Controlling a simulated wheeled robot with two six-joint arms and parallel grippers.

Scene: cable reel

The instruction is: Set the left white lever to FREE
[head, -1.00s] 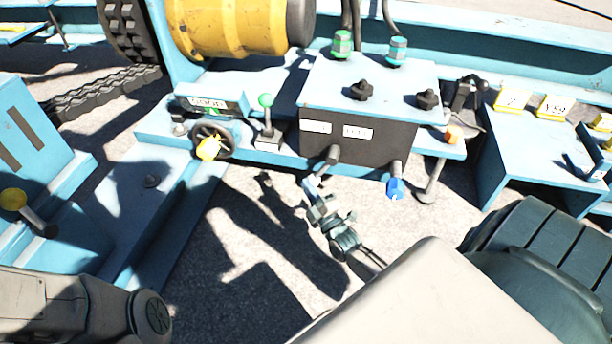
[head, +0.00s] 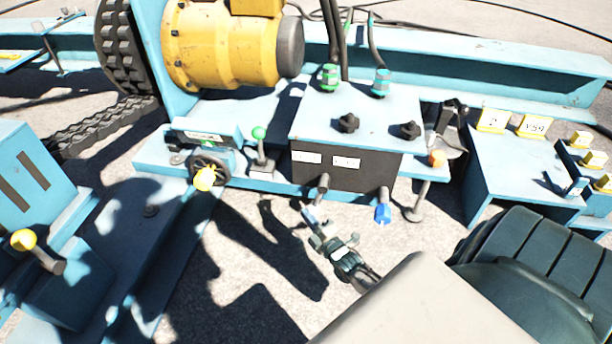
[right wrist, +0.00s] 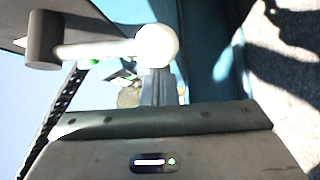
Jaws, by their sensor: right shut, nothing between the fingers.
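The white lever, with a round white ball (right wrist: 157,45) on a pale rod, fills the upper middle of the right wrist view. Its rod runs left to a dark cylindrical pivot (right wrist: 45,40). My right gripper (head: 308,212) is just below that stub, shut and empty. In the right wrist view its fingers (right wrist: 156,86) end right at the ball; contact cannot be told. My left gripper is out of view.
A blue knob (head: 383,214) hangs under the box's right side. A green-topped lever (head: 260,148) and a handwheel with a yellow knob (head: 205,178) stand to the left. Two white labels (head: 345,162) sit on the box front; their words are unreadable. Open ground lies below.

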